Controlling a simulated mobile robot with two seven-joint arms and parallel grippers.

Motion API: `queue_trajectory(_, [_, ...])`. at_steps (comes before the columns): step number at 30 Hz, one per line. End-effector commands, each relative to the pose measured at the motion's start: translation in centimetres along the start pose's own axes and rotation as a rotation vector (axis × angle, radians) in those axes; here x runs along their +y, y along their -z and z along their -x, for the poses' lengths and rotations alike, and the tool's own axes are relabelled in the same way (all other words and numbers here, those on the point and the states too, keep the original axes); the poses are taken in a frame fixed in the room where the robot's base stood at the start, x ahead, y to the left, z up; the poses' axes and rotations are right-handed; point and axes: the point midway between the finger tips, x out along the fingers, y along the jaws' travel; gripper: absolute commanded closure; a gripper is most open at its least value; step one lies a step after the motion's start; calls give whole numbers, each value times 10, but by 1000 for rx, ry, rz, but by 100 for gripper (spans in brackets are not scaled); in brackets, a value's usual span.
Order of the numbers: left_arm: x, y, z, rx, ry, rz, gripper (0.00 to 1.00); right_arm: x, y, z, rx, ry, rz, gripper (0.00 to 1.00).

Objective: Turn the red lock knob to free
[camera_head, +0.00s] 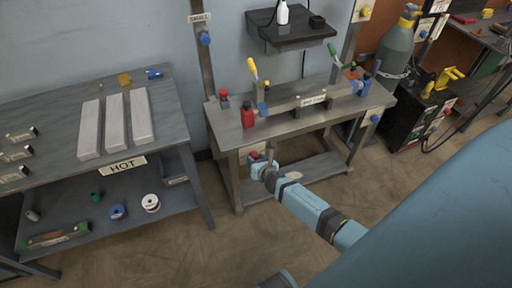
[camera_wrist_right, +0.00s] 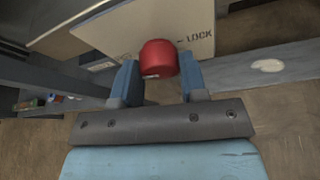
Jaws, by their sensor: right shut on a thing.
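The red lock knob (camera_wrist_right: 158,58) sits on a pale plate (camera_wrist_right: 112,36) whose visible print reads "LOCK", to the right of the knob. In the head view the knob (camera_head: 254,156) is a small red spot at the front of the middle bench, below its top. My right gripper (camera_wrist_right: 158,82) has its two blue fingers on either side of the knob and is shut on it. In the head view the right gripper (camera_head: 262,166) reaches the bench front from the lower right. The knob's far side is hidden. My left gripper is not in view.
A gas cylinder (camera_head: 394,48) stands at the right. The floor in front is clear.

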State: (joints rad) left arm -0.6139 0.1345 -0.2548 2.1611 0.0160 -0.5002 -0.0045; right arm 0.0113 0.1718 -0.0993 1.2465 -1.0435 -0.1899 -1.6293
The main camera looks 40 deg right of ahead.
Motion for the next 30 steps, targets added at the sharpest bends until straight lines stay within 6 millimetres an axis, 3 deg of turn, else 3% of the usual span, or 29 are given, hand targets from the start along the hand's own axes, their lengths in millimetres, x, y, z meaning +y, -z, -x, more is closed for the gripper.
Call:
queue_trajectory(16, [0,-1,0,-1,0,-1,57,0,-1,0,-1,8,22,84])
queue_trajectory(17, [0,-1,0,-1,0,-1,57,0,-1,0,-1,8,22,54])
queue_trajectory(19, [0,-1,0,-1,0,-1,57,0,0,0,0,8,22,37])
queue_trajectory(30, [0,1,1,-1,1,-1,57,0,0,5,1,8,21,35])
